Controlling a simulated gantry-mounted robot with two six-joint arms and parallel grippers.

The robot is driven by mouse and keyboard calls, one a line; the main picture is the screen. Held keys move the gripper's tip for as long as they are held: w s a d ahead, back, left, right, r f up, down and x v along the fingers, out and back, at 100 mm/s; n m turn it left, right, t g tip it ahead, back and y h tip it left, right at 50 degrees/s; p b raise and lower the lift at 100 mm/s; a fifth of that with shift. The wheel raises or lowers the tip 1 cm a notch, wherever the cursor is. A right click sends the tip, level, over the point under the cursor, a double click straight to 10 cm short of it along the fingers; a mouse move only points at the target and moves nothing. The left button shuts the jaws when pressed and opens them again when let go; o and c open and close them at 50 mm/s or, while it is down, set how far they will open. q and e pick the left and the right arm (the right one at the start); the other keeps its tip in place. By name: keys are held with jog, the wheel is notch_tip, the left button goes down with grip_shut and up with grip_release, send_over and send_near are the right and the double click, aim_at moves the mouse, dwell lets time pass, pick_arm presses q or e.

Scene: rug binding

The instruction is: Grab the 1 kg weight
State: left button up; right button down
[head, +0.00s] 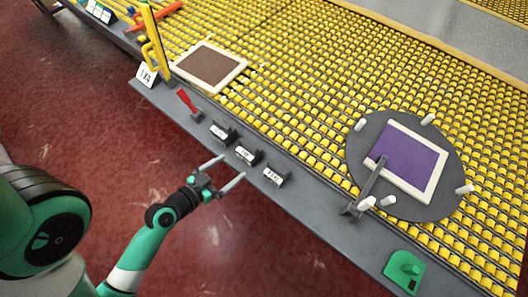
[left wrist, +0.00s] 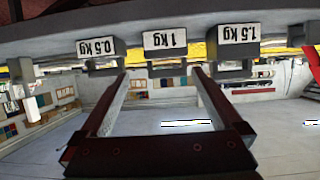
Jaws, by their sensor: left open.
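The 1 kg weight (head: 248,155) is a small dark block with a white label, the middle one of three on the grey ledge along the conveyor. In the left wrist view its label (left wrist: 165,39) reads 1 kg upside down, above and between my finger ends. My left gripper (head: 233,166) is open and empty, just on the floor side of the ledge, its fingers pointing towards the weights. It also shows in the left wrist view (left wrist: 160,74), with a gap between it and the weight. My right gripper is not in view.
The 0.5 kg weight (left wrist: 96,47) and 1.5 kg weight (left wrist: 237,34) flank it closely. A red-handled tool (head: 186,100) lies farther left on the ledge. A round grey turntable (head: 448,192) with a purple rug stands right. The red floor beside the ledge is clear.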

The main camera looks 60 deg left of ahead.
aim_at(247, 152)
pick_arm(q)
jog(key=x, duration=0.2)
jog(key=p+x, duration=0.1)
jog(key=x, duration=0.2)
jog(key=shift+a, duration=0.45)
jog(key=shift+b+x, duration=0.3)
jog(key=shift+x, duration=2.8)
jog(key=shift+s, duration=0.15)
jog(key=shift+c, duration=0.3)
grip_shut()
jog(key=shift+r, duration=0.15)
